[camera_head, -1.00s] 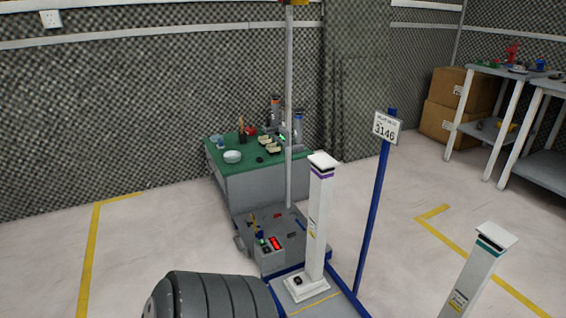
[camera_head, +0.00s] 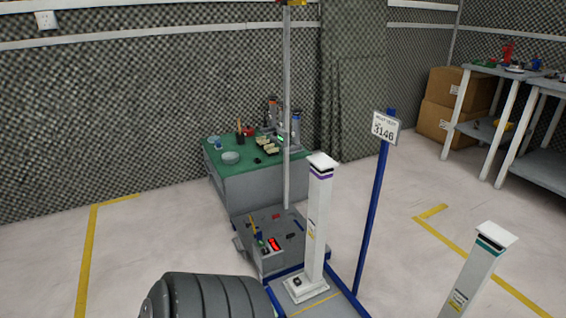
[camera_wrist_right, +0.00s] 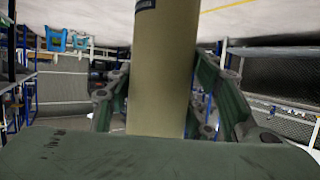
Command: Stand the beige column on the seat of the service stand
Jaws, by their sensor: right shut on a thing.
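In the right wrist view the beige column (camera_wrist_right: 166,60) runs up through the middle, with a dark label near the top edge. My right gripper (camera_wrist_right: 165,98) is shut on it, with a green finger on each side. The column's ends are out of frame or hidden. The head view shows neither this column nor either gripper. A grey stand (camera_head: 250,222) with a tall pole and a red-lit display stands on the floor there.
A white post with a purple band (camera_head: 319,220) stands on a blue-edged base, beside a blue signpost (camera_head: 374,210) reading 3146. A teal-banded white post (camera_head: 473,270) is at the lower right. Behind is a green-topped table (camera_head: 218,165). Shelves (camera_head: 540,130) and boxes stand at right.

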